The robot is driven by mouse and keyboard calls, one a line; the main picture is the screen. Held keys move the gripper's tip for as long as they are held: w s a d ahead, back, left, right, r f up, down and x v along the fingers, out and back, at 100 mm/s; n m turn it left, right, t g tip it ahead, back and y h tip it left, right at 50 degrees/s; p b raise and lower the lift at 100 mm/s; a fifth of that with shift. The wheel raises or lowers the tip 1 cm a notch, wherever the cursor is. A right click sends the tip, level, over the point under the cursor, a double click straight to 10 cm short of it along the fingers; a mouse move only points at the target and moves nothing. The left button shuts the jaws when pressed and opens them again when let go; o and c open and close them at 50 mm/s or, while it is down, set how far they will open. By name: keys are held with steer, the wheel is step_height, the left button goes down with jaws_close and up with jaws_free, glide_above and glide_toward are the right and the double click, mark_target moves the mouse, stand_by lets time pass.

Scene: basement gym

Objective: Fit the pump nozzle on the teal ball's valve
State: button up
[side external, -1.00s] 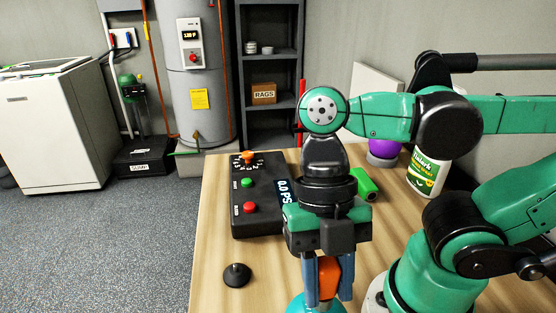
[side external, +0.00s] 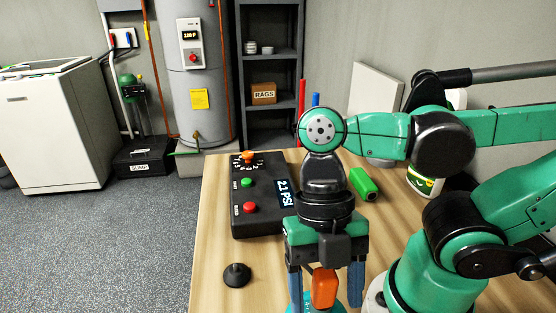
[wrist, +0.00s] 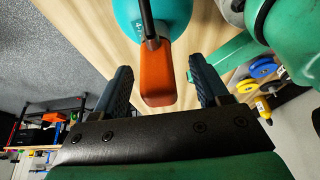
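The orange pump nozzle (side external: 325,288) stands upright on the teal ball (side external: 294,308), which is mostly cut off by the frame's lower edge. The wrist view also shows the orange nozzle (wrist: 158,80) with a black hose or stem, against the teal ball (wrist: 128,14). The valve itself is hidden. My gripper (side external: 326,297) is open, one finger on each side of the nozzle. In the wrist view, gaps show between the nozzle and both fingers of my gripper (wrist: 160,72). The black pump console (side external: 246,218) has a display (side external: 284,193) reading 2.1 PSI.
A small black round-based piece (side external: 237,275) stands at the table's (side external: 215,250) left front. A green block (side external: 363,184) lies behind my gripper. A white jug (side external: 424,182) stands at the back right, partly behind my arm. The left front tabletop is otherwise clear.

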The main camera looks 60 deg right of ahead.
steer(key=shift+v, duration=2.8)
steer(key=w+d+f+m+t+h, duration=0.1)
steer(key=w+d+m+t, duration=0.3)
steer(key=m, duration=0.9)
steer(key=w+d+f+m+t+h, duration=0.2)
steer(key=w+d+m+t, duration=0.3)
steer(key=w+m, duration=0.5)
steer(key=f+m+t, duration=0.1)
steer(key=m, duration=0.3)
steer(key=shift+d, duration=0.3)
steer(key=shift+f, duration=0.15)
